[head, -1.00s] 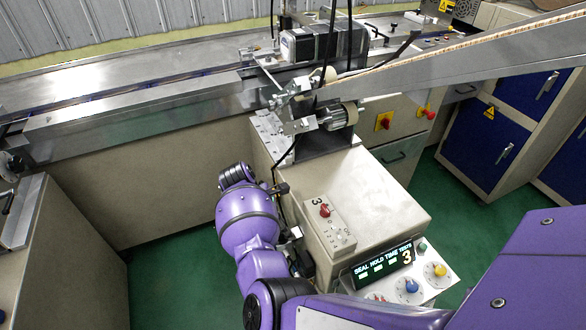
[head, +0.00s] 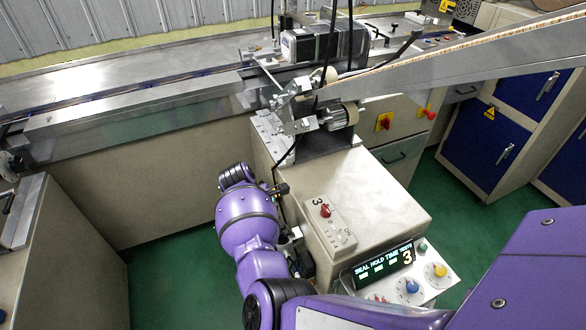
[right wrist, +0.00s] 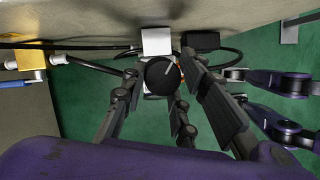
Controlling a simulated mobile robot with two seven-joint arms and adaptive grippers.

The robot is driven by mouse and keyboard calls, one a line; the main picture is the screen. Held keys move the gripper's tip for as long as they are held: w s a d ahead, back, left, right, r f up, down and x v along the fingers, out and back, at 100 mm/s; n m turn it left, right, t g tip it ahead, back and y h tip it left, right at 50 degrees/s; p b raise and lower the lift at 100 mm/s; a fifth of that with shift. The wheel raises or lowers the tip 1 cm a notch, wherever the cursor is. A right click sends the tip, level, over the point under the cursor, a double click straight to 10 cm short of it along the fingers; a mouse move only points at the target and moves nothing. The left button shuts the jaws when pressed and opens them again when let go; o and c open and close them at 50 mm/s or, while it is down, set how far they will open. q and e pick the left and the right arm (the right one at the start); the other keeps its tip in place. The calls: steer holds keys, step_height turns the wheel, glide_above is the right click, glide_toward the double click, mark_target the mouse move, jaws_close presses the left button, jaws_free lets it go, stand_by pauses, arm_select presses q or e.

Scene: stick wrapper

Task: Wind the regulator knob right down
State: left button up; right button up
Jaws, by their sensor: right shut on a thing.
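The regulator knob (right wrist: 161,77) is round and black with a pale mark on its face. In the right wrist view it sits in front of a white block (right wrist: 156,41) at the side of the beige cabinet. My right gripper (right wrist: 165,90) has its dark fingers on both sides of the knob and is shut on it. In the head view my right gripper (head: 296,262) is at the cabinet's left side, partly hidden by my arm, and the knob cannot be made out. My left gripper is not in view.
Black hoses (right wrist: 95,65) run near the block, with a brass-coloured fitting (right wrist: 24,60) at left. The cabinet top (head: 375,205) carries a small panel with a red knob (head: 325,210). A lit display (head: 384,262) and coloured dials stand at its front. Green floor lies below.

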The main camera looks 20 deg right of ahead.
steer(key=shift+w+d+r, duration=0.25)
steer(key=shift+w+r, duration=0.05)
steer(key=shift+r, duration=0.05)
steer(key=o, duration=0.9)
steer(key=shift+o, duration=0.9)
steer(key=shift+f, duration=0.15)
steer(key=shift+s+a, duration=0.1)
steer(key=shift+a+r, duration=0.15)
steer(key=shift+r, duration=0.1)
steer(key=v, duration=1.1)
steer(key=shift+r, duration=0.25)
